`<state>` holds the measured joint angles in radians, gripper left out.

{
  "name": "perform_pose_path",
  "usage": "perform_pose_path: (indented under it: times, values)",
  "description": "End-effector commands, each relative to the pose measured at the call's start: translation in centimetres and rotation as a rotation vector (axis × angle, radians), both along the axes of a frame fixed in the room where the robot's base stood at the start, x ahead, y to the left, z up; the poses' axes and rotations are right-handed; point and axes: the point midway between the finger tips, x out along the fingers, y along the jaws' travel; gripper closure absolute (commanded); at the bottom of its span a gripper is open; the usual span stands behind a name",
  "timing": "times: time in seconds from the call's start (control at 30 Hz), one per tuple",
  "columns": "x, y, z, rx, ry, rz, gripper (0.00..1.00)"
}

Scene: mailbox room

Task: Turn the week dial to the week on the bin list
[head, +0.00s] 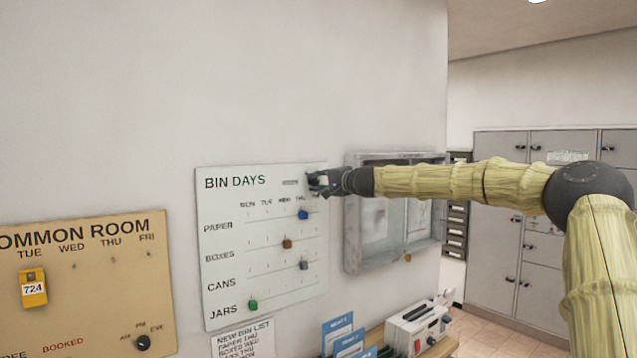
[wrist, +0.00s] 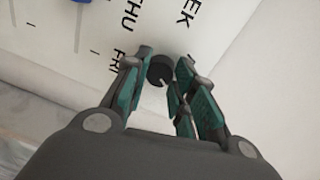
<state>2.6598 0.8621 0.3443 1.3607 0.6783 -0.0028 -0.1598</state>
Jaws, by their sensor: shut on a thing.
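The white BIN DAYS board (head: 225,235) hangs on the wall. My gripper (head: 318,183) is at its upper right corner. In the wrist view my gripper (wrist: 158,68) is shut on the week dial (wrist: 160,70), a small dark round knob with a pale mark towards the lower side. The letters "EK" show beside it. In the head view my gripper hides the dial. The bin list (head: 243,340) is a white paper below the board, headed NEW BIN LIST. It shows PAPER THU and BOXES WED; its lower lines are cut off by the frame edge.
Blue (head: 303,214), brown (head: 287,243), grey (head: 303,264) and green (head: 252,304) sliders sit on the board. A glass-fronted case (head: 385,225) projects right beside it. The COMMON ROOM board (head: 90,290) is at left. A ledge below holds blue cards (head: 338,335) and a white device (head: 418,325).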

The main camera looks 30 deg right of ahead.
Motion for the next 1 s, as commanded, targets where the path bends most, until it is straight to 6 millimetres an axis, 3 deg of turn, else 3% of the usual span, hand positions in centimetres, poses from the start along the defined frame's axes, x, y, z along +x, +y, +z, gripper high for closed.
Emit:
perform_pose_path:
  times: [0.63, 0.67, 0.77, 1.0]
  values:
    - [-0.02, -0.27, 0.14, 0.05, 0.002, -0.004, 0.98]
    - [-0.02, -0.27, 0.14, 0.05, 0.002, -0.004, 0.7]
    - [-0.01, -0.21, 0.12, 0.05, 0.002, -0.003, 0.52]
    - [0.05, 0.0, 0.05, 0.049, 0.003, 0.0, 0.51]
